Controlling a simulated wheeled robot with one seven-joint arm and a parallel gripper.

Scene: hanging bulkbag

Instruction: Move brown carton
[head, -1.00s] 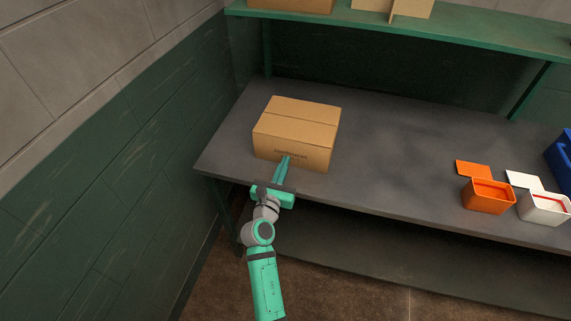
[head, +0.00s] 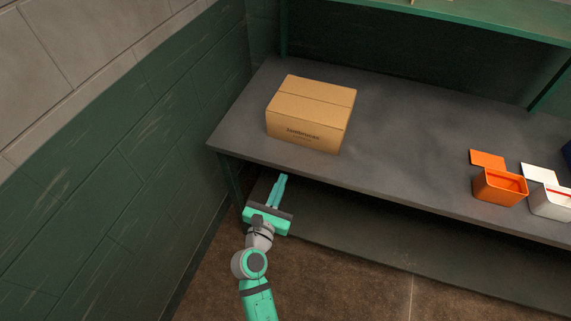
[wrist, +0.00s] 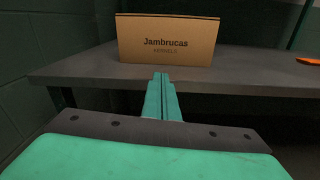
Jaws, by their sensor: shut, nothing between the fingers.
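The brown carton (head: 312,108) sits closed and upright on the grey workbench (head: 400,140), towards its left end. It also shows in the wrist view (wrist: 168,40), with its printed front face towards me. My gripper (head: 283,178) is shut and empty, in front of the bench's front edge and apart from the carton. In the wrist view the closed fingers (wrist: 161,78) point towards the carton, below its front face.
An orange open box (head: 499,187) and a white open box (head: 550,202) stand at the bench's right. A green shelf (head: 470,18) runs above the back. A green wall (head: 120,160) closes the left side. The bench between carton and boxes is clear.

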